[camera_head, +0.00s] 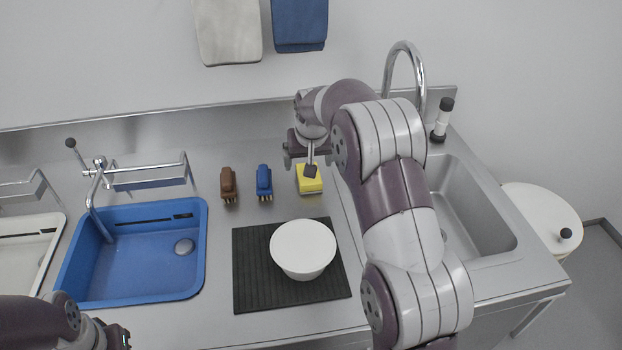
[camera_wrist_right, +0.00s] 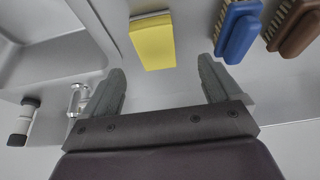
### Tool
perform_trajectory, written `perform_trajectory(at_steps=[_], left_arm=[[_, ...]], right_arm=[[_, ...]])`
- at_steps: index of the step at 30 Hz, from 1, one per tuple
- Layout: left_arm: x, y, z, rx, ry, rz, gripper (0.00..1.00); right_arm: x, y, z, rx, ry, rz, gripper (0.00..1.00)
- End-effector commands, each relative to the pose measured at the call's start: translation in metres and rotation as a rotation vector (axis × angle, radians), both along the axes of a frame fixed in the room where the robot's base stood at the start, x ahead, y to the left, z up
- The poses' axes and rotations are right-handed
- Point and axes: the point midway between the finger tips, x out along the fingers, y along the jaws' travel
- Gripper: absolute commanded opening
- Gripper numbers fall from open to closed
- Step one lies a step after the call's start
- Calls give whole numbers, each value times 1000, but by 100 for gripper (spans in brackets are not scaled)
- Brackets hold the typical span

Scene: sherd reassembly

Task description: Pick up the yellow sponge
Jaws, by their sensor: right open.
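The yellow sponge (camera_head: 311,184) lies on the steel counter, right of the blue brush, in the head view. It also shows in the right wrist view (camera_wrist_right: 153,44), ahead of and between the two fingers. My right gripper (camera_wrist_right: 163,78) is open and empty. In the head view the right gripper (camera_head: 309,168) is over the sponge and hides part of it. The fingers seem apart from the sponge. My left arm shows at the lower left of the head view, and its fingertips are out of sight.
A blue brush (camera_head: 264,181) and a brown brush (camera_head: 228,184) stand left of the sponge. A white bowl (camera_head: 303,248) sits on a black ribbed mat (camera_head: 252,289) in front. A blue basin (camera_head: 140,265) is at left, a steel sink (camera_head: 462,205) with a tall faucet (camera_head: 404,60) at right.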

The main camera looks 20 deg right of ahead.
Motion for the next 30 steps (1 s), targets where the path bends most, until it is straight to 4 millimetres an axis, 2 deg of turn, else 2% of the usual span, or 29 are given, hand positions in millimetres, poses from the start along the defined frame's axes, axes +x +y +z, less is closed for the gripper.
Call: perform_trajectory(at_steps=[1,7,12,15,21,23,24,26,27,30], left_arm=[[0,0,0,0,0,0,32],[0,0,1,0,0,0,32],[0,0,3,0,0,0,32],[0,0,3,0,0,0,32],[0,0,2,0,0,0,32],[0,0,2,0,0,0,32],[0,0,2,0,0,0,32],[0,0,2,0,0,0,32],[0,0,2,0,0,0,32],[0,0,2,0,0,0,32]], right_arm=[[3,-1,-9,0,3,0,92],[12,-5,-33,0,1,0,92],[23,-9,-62,0,2,1,92],[26,-10,-70,0,0,1,92],[27,-10,-71,-1,-1,1,92],[27,-10,-71,-1,-1,1,75],[27,-10,-71,-1,-1,1,62],[27,-10,-71,-1,-1,1,43],[27,-10,-71,-1,-1,1,36],[27,-10,-71,0,-1,1,36]])
